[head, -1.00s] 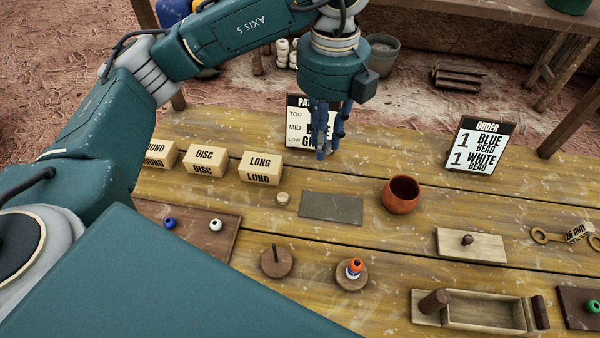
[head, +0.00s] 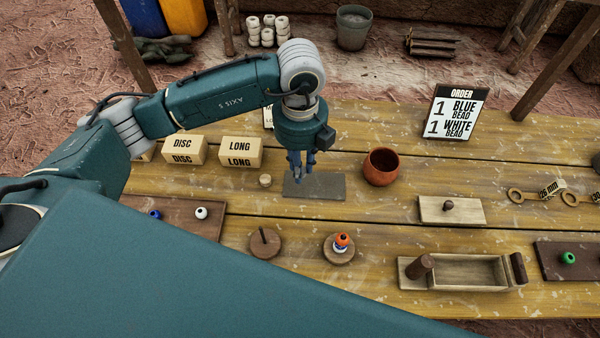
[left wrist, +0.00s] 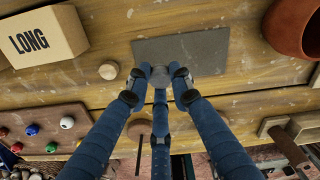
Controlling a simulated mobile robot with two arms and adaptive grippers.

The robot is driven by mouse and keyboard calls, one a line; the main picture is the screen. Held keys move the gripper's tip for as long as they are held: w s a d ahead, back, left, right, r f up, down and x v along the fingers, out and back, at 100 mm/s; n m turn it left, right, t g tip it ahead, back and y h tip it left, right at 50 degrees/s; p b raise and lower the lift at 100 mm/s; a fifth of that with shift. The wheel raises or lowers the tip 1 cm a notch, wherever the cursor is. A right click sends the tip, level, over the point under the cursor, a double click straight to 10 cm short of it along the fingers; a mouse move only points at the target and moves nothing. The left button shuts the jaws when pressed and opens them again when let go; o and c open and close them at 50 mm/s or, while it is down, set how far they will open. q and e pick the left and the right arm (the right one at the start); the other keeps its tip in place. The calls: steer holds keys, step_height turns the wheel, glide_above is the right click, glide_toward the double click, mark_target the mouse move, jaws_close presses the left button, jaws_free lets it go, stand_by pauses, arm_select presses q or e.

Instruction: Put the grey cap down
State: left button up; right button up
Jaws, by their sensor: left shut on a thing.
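My left gripper (head: 301,174) is shut on the grey cap, whose small grey top shows between the fingertips in the left wrist view (left wrist: 160,75). In the head view the fingers hide the cap. The gripper points down over the left part of a dark grey mat (head: 328,188), which also shows in the left wrist view (left wrist: 205,50). I cannot tell whether the cap touches the mat. My right gripper is not in view.
A small pale disc (head: 265,181) lies left of the mat, and a red-brown clay pot (head: 381,168) stands right of it. Nearer are an empty peg stand (head: 265,244) and a stand with stacked beads (head: 339,257). The LONG box (head: 240,152) is behind left.

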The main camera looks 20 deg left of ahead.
arm_select(q)
step_height(320, 180, down, 4)
steer(key=shift+r, duration=0.2)
steer(key=shift+f, duration=0.5)
steer(key=o, duration=0.7)
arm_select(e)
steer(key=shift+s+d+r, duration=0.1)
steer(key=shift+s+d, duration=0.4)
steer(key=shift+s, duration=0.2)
arm_select(q)
steer(key=shift+r, duration=0.15)
